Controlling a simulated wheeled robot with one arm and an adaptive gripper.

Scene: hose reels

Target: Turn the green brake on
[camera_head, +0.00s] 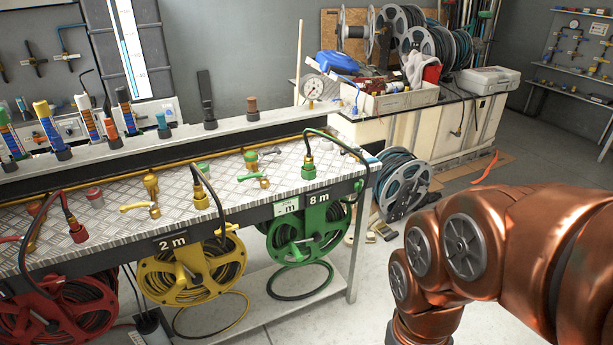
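My copper-coloured arm (490,245) fills the lower right, apart from the reel. My gripper is out of view.
A yellow reel (190,270) marked "2 m" and a red reel (60,312) hang to the left. A grey reel (404,187) stands on the floor behind. A cluttered workbench (395,98) is at the back. Some floor right of the bench is clear.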

